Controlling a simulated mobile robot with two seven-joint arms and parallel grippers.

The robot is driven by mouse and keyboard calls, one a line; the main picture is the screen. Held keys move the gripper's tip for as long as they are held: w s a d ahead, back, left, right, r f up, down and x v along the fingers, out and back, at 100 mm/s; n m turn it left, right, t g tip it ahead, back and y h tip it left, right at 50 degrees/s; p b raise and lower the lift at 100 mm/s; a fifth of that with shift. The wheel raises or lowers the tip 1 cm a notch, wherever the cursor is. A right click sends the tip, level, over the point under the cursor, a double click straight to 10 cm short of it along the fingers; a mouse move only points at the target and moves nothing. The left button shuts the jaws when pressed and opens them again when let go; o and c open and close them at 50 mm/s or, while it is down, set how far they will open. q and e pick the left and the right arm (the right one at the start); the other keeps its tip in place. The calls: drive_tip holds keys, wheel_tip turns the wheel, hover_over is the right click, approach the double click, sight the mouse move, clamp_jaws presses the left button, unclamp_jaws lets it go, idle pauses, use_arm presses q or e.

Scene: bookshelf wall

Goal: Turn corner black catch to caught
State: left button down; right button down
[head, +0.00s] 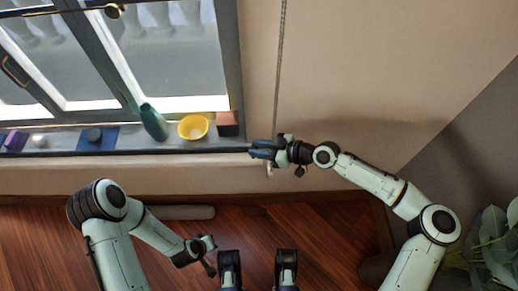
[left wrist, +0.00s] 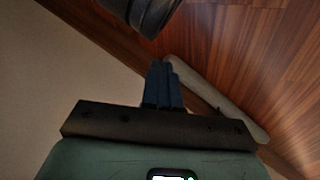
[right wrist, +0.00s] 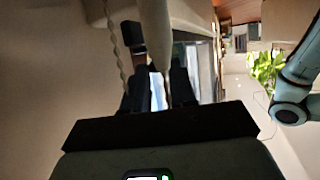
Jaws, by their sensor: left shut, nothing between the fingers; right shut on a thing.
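I cannot pick out the corner black catch for certain. A dark looped handle (head: 14,70) sits on the window frame at the far left of the head view. My right gripper (head: 258,150) is at the right end of the window sill, beside the hanging cord. It is shut on a pale, rod-like piece (right wrist: 155,35) that runs down between its fingers in the right wrist view; the grip itself is partly hidden. My left gripper (head: 210,267) is shut and empty, low over the floor; its closed fingers show in the left wrist view (left wrist: 162,85).
A twisted cord (head: 281,70) hangs down the wall. The sill holds a teal vase (head: 154,122), a yellow bowl (head: 193,127), a brown box (head: 228,123) and small items at left. A pale roll (head: 175,212) lies by the wall. A plant (head: 490,250) stands at lower right.

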drive_tip(key=c, duration=1)
unclamp_jaws()
drive_tip(key=shift+s, duration=0.1)
drive_tip(key=shift+d, duration=0.1)
drive_tip(key=shift+d+r, duration=0.1)
drive_tip(key=shift+d, duration=0.15)
use_arm(q)
drive_tip(key=shift+g+h, duration=0.3)
drive_tip(key=shift+g, duration=0.3)
drive_tip(key=s+r+p, duration=0.1)
drive_tip(key=s+d+r, duration=0.1)
drive_tip(key=s+d+r+p, duration=0.1)
drive_tip(key=s, duration=0.1)
drive_tip(key=shift+s+d+p, duration=0.1)
drive_tip(key=shift+p, duration=0.25)
use_arm(e)
drive_tip(key=v, duration=1.2)
drive_tip(key=shift+s+d+r, duration=0.2)
drive_tip(key=shift+d, duration=0.1)
use_arm(q)
drive_tip(key=shift+f, duration=0.1)
